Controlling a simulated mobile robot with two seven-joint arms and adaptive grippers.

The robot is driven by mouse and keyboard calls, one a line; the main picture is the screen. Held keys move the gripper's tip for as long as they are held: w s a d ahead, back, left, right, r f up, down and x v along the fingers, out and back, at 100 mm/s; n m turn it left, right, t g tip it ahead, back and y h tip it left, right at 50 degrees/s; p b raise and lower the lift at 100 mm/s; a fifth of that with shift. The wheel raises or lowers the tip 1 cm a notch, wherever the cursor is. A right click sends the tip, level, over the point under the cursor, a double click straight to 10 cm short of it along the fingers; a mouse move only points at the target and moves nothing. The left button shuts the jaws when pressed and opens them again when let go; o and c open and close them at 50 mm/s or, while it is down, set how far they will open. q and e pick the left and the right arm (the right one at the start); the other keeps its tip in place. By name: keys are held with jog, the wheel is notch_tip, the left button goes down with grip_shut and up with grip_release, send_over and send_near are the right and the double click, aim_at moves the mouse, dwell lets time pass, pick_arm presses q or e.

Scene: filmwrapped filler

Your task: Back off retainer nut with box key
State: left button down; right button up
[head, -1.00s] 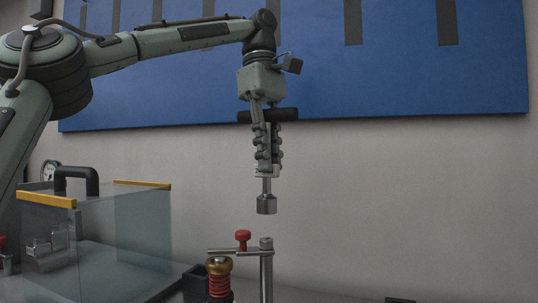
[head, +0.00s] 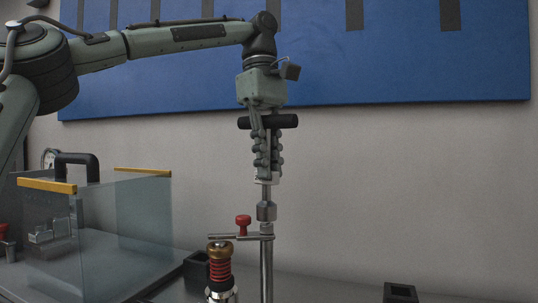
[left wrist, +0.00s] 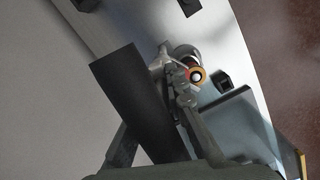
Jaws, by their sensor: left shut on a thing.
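My left gripper (head: 267,172) points straight down, its fingers shut on the box key. The key has a black crossbar handle (head: 267,121) above the fingers and a steel socket (head: 266,211) below. The socket is directly over the top of a steel post (head: 267,265); I cannot tell whether they touch. A brass-coloured nut (head: 220,248), likely the retainer nut, tops a red spring unit (head: 220,272) left of the post. The left wrist view shows this nut (left wrist: 198,75) beside the fingers, and the dark handle (left wrist: 135,95) hides much. My right gripper is not in view.
A clamp arm with a red knob (head: 243,222) reaches left from the post, above the spring unit. A clear case (head: 125,215) with yellow edges and a black handle stands at left. Black open blocks (head: 400,291) stand on the bench.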

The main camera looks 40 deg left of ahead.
pick_arm(q)
jog(key=shift+r, duration=0.1)
dwell(0.5)
jog(key=shift+f, duration=0.5)
dwell(0.6)
jog(key=shift+f, duration=0.7)
jog(key=shift+r+n+p, duration=0.1)
jog(key=shift+n+p, duration=0.25)
jog(key=shift+n, duration=0.85)
jog(key=shift+m, duration=0.4)
jog(key=shift+r, duration=2.95)
jog(key=shift+w, duration=0.1)
